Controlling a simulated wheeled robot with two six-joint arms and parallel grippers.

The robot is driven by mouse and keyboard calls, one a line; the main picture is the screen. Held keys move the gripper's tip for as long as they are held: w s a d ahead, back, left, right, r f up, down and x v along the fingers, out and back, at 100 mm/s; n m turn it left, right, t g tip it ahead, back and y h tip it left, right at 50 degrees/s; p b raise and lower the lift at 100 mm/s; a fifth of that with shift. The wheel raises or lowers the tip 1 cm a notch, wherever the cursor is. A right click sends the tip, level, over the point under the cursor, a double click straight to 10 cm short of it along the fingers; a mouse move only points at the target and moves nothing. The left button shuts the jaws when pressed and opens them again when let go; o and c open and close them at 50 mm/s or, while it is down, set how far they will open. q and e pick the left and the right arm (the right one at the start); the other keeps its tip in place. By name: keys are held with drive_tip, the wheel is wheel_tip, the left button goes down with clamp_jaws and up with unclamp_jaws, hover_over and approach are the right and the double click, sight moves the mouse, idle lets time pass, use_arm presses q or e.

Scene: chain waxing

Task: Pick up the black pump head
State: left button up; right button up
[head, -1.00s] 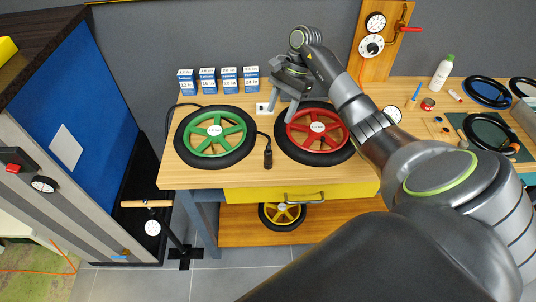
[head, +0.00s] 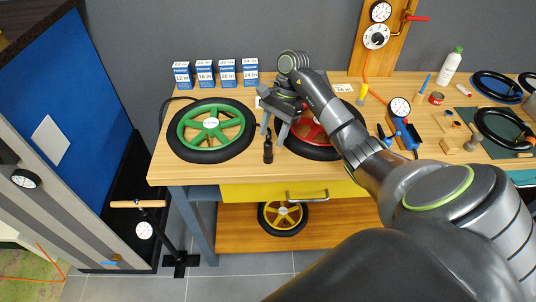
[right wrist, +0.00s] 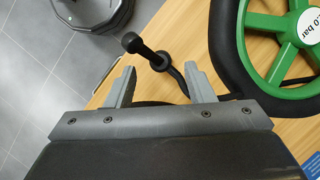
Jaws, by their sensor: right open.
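The black pump head (head: 268,151) stands near the front edge of the wooden bench, between the green-spoked wheel (head: 210,131) and the red-spoked wheel (head: 312,136). A black hose runs from it. My right gripper (head: 273,129) is open and empty, just behind and above the pump head in the head view. In the right wrist view the pump head (right wrist: 143,48) lies just beyond the two fingertips (right wrist: 160,72), with its hose passing between the fingers. I see no contact. My left gripper is in neither view.
Several blue and white tube boxes (head: 205,74) stand along the back. My right arm covers part of the red-spoked wheel. A blue tool with a gauge (head: 401,124) stands right of my arm. A yellow drawer (head: 255,193) is under the bench edge.

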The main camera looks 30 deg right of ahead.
sight(266, 153)
drive_tip(key=shift+b+x, duration=1.8)
drive_tip(key=shift+x, duration=1.2)
drive_tip(key=shift+a+r, duration=0.15)
drive_tip(key=c, duration=1)
drive_tip(key=shift+r, duration=0.1)
drive_tip(key=shift+c, duration=0.2)
